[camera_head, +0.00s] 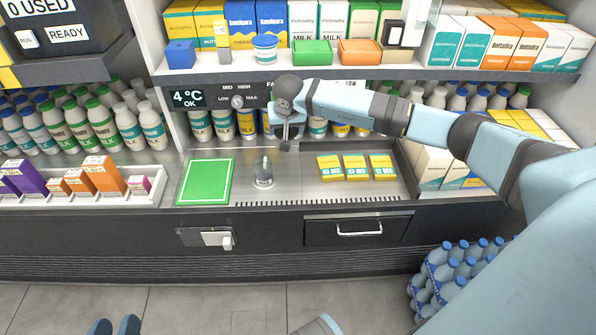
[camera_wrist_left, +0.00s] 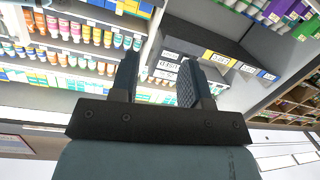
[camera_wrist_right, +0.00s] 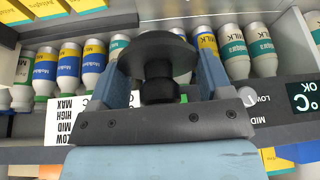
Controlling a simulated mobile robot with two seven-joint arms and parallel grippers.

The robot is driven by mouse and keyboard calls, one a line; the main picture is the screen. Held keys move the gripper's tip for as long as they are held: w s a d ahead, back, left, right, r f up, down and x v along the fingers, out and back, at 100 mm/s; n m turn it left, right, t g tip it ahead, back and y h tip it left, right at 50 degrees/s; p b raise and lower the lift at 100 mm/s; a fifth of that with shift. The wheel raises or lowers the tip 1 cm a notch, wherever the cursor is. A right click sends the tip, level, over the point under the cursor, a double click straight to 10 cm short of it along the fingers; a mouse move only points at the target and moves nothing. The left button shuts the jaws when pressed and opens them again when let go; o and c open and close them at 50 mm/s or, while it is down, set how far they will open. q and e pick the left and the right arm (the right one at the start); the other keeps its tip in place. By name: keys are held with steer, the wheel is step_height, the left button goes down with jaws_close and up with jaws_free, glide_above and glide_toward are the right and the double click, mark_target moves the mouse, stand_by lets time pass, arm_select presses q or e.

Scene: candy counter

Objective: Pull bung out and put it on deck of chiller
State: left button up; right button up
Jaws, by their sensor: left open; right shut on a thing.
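My right gripper (camera_head: 285,135) points down over the back of the metal chiller deck (camera_head: 305,184). In the right wrist view it is shut on a black bung (camera_wrist_right: 158,52) with a wide disc and a narrower stub between the fingers. In the head view the bung is too small to make out clearly. Whether it touches anything beneath cannot be told. My left gripper (camera_wrist_left: 158,62) is open and empty in the left wrist view, facing shelves at a distance.
On the deck are a green mat (camera_head: 205,181), a small clear domed object (camera_head: 264,175) and several yellow date cards (camera_head: 356,167). Bottles stand behind the gripper, below the control panel (camera_head: 215,98). Bare deck lies around the domed object.

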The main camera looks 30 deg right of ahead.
steer(key=m+b, duration=0.1)
steer(key=b, duration=0.6)
glide_above(298, 172)
step_height(298, 172, down, 14)
steer(key=shift+s+a+f+b, duration=0.3)
steer(key=shift+s+f+b, duration=0.05)
steer(key=shift+s+b, duration=0.15)
step_height(298, 172, down, 4)
steer(key=b, duration=0.2)
steer(key=shift+h+b, duration=0.3)
steer(key=shift+b, duration=0.05)
arm_select(q)
steer(key=shift+w+d+f+m+t+h+b, duration=0.15)
steer(key=shift+f+m+h, duration=0.25)
steer(key=shift+f, duration=0.4)
steer(key=shift+w+f+m+t+h+b, duration=0.1)
steer(key=shift+f+m+h+b, duration=0.15)
steer(key=shift+f+m, duration=0.45)
steer(key=shift+w+d+f+m+t+h+b, duration=0.15)
steer(key=shift+f+m+h, duration=0.2)
steer(key=shift+f, duration=0.6)
arm_select(e)
steer(key=shift+f, duration=0.65)
arm_select(q)
steer(key=shift+a, duration=0.1)
steer(key=shift+f+b, duration=0.25)
steer(key=shift+b, duration=0.05)
arm_select(e)
steer(key=shift+f, duration=0.55)
steer(key=o, duration=1)
